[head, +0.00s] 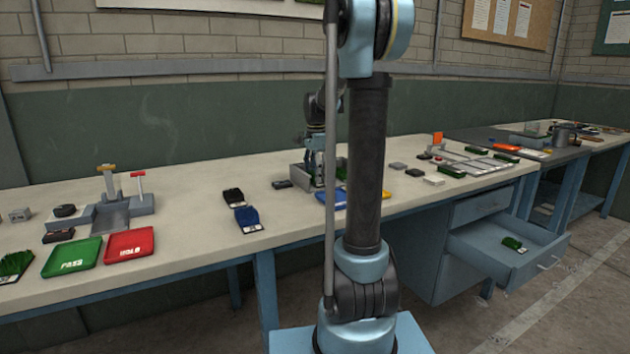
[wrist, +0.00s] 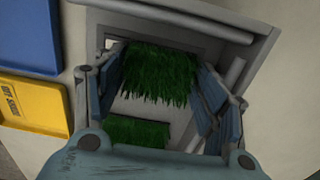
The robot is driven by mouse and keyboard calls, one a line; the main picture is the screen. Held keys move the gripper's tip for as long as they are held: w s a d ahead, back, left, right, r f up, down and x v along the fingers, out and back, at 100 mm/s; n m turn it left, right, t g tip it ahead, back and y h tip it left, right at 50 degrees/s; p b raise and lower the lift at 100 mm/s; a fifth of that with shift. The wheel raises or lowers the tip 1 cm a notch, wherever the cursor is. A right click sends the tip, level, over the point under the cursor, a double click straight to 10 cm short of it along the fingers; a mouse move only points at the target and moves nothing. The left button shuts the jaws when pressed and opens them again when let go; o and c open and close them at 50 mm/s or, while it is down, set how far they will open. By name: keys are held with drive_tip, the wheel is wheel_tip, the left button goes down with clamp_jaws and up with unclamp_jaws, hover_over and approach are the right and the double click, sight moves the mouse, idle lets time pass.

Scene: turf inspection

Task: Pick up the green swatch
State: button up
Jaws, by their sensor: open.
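In the wrist view, a green turf swatch (wrist: 160,72) lies between my open fingers, inside a light grey box (wrist: 258,50). A second green swatch (wrist: 137,132) lies nearer the bottom of the picture in the same box. My gripper (wrist: 163,66) is open, with one finger on each side of the upper swatch; I cannot tell whether they touch it. In the head view my gripper (head: 317,168) is down at the grey box, partly hidden by my column.
A blue tray (wrist: 28,43) and a yellow tray (wrist: 30,106) lie left of the box. A green PASS tray (head: 72,257) and a red HOLD tray (head: 130,245) sit on the bench's left. Dark and blue swatches (head: 247,218) lie mid-bench. The drawer (head: 500,255) stands open.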

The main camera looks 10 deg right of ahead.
drive_tip(key=shift+c, duration=0.2)
drive_tip(key=c, duration=0.4)
wheel_tip(320, 180, up, 10)
drive_tip(key=shift+r, duration=0.1)
idle(0.3)
